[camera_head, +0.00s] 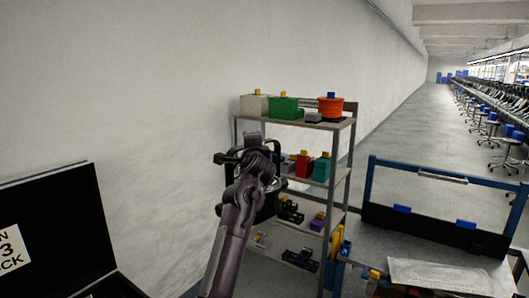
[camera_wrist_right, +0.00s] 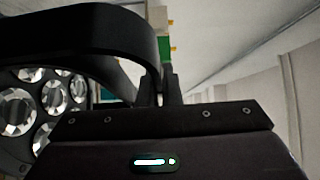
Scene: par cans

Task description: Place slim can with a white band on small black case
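My right gripper (camera_wrist_right: 161,84) has its fingers close together at the end of a black curved bracket in the right wrist view. The bracket belongs to a black par can (camera_wrist_right: 45,100) with several round clear lenses, at the left of that view. The gripper appears shut on this bracket; no white band shows. In the head view my right gripper (camera_head: 252,150) is raised in front of the shelf, with dark parts around it. An open black case (camera_head: 45,225) with a white label stands at the left. I cannot tell whether it is the small one. My left gripper is out of view.
A metal shelf (camera_head: 345,150) by the wall holds coloured boxes, a green box (camera_head: 285,108) and an orange-red item (camera_head: 330,107) on top. At the right are a blue-framed stand with a black panel (camera_head: 440,232) and a grey table (camera_head: 385,245). An aisle lies beyond.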

